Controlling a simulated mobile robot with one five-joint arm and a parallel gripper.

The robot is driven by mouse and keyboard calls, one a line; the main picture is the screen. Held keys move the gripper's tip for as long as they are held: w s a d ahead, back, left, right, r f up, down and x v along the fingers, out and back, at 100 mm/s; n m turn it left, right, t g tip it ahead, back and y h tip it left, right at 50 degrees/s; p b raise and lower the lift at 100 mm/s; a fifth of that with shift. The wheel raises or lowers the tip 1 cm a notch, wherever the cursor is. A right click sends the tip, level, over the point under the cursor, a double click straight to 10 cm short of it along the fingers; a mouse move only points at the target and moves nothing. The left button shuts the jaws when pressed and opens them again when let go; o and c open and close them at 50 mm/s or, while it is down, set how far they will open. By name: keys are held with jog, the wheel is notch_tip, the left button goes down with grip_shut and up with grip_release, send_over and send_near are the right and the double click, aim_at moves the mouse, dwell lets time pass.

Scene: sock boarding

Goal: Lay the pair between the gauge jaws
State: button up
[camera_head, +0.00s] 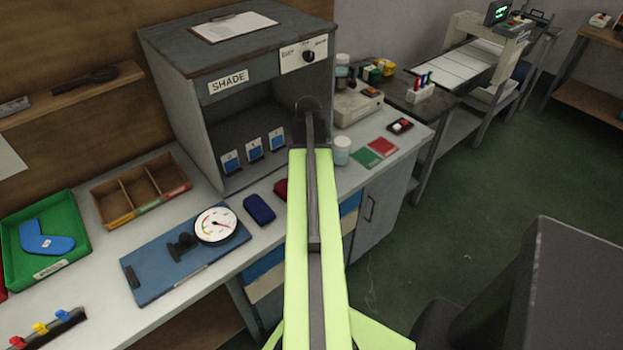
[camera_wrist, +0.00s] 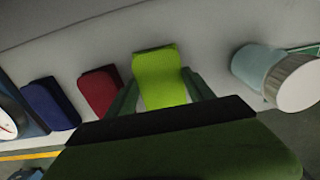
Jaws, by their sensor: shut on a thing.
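My gripper (camera_wrist: 161,84) is shut on a lime-green folded pair (camera_wrist: 158,74) in the wrist view, with one dark finger on each side of it. The gripper and this pair are hidden behind my arm in the head view. The gauge (camera_head: 186,255) is a blue plate on the bench with a round white dial (camera_head: 215,226), a dark block beside the dial and another dark block at its left end. A dark blue folded pair (camera_head: 259,209) and a red one (camera_head: 281,187) lie to its right; in the wrist view both lie left of my gripper.
A green tray (camera_head: 77,208) with a blue sock and a wooden divided box (camera_head: 105,210) stand left. The grey SHADE cabinet (camera_head: 168,115) rises behind. A white-blue jar (camera_wrist: 258,68) stands right of my gripper. Colored clips (camera_head: 40,328) sit at front left.

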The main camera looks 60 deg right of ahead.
jog(key=c, duration=0.3)
jog(key=shift+r+p, duration=0.35)
jog(key=shift+r, duration=0.05)
notch_tip(320, 180, up, 4)
jog(key=p, duration=0.3)
jog(key=shift+f+p, duration=0.15)
jog(key=shift+p, duration=0.2)
jog(key=s+r+p, duration=0.2)
jog(key=s, duration=0.1)
jog(key=s+a+r+p, duration=0.1)
jog(key=s+r+p, duration=0.1)
jog(key=s, duration=0.2)
jog(key=s+a+r+p, duration=0.1)
jog(key=s+r+p, duration=0.1)
jog(key=s, duration=0.2)
jog(key=shift+s+a+r+p, duration=0.2)
jog(key=shift+r+p, duration=0.05)
jog(key=shift+p, duration=0.05)
